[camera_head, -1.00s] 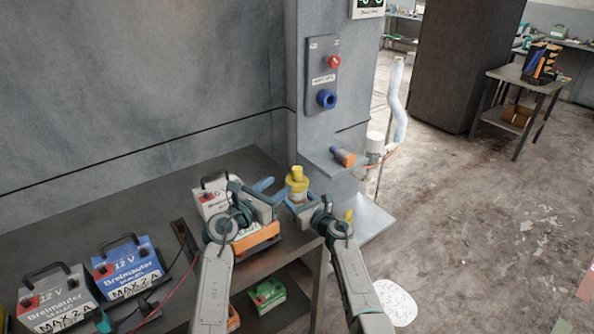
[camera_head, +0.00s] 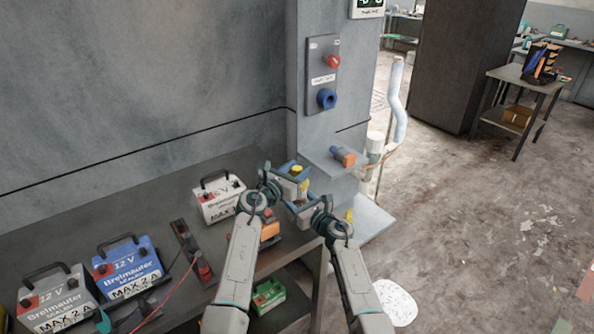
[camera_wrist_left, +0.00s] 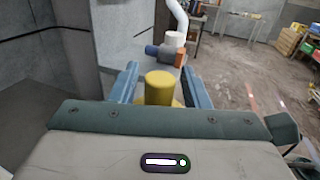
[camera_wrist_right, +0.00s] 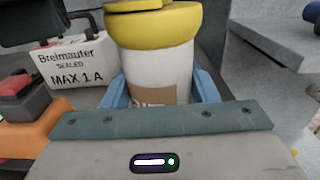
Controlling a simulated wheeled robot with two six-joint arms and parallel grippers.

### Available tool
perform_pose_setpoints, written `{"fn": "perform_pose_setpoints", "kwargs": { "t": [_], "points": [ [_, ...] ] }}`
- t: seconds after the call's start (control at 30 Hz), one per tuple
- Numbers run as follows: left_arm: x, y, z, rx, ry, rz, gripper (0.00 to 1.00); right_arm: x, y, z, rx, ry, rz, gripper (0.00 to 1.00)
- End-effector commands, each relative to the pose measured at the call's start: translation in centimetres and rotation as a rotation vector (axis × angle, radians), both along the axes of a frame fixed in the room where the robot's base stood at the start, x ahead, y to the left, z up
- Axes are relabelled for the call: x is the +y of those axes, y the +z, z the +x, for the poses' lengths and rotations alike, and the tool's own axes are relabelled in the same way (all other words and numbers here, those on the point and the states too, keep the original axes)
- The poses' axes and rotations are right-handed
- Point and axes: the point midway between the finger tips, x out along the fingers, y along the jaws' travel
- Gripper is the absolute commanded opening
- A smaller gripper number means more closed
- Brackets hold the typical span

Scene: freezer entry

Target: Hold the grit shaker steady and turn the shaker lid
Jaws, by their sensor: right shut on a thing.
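The grit shaker has a white body (camera_wrist_right: 160,70) with a brown label and a yellow lid (camera_wrist_right: 155,28). My right gripper (camera_wrist_right: 162,92) is shut on the shaker's white body, below the lid. The lid's yellow knob (camera_head: 297,170) points up in the head view and also shows in the left wrist view (camera_wrist_left: 159,88). My left gripper (camera_wrist_left: 160,85) is open at the lid, one blue finger on either side of the knob, with visible gaps. The left fingers hide much of the shaker in the head view.
A white battery (camera_head: 218,199) stands on the bench left of the shaker, with a blue battery (camera_head: 127,265) farther left. A small shelf (camera_head: 327,163) holding an orange-and-blue item (camera_head: 343,156) projects from the pillar at right. Open floor lies to the right.

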Motion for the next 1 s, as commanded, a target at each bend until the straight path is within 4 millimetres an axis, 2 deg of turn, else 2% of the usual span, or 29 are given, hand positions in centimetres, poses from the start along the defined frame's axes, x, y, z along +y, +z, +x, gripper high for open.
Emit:
{"fn": "perform_pose_setpoints", "kwargs": {
  "t": [0.03, 0.17, 0.2, 0.57, 1.0],
  "points": [
    [0.01, -0.01, -0.01, 0.0, 0.0, 0.0, 0.31, -0.01, -0.01, 0.01, 0.0, 0.0, 0.0, 0.14],
    [0.02, -0.01, -0.01, 0.0, 0.0, 0.0, 0.06, -0.01, 0.0, 0.01, 0.0, 0.0, 0.0, 0.14],
    [0.03, -0.01, -0.02, 0.0, 0.0, 0.0, 0.04, -0.01, 0.0, 0.01, 0.0, 0.0, 0.0, 0.14],
    [0.1, -0.08, 0.11, 0.003, -0.063, 0.004, 0.04, -0.01, 0.0, 0.01, -0.001, 0.0, -0.001, 0.14],
    [0.14, -0.06, 0.21, 0.004, -0.412, 0.003, 0.04, 0.05, 0.03, -0.02, -0.001, 0.001, 0.0, 0.14]
  ]
}}
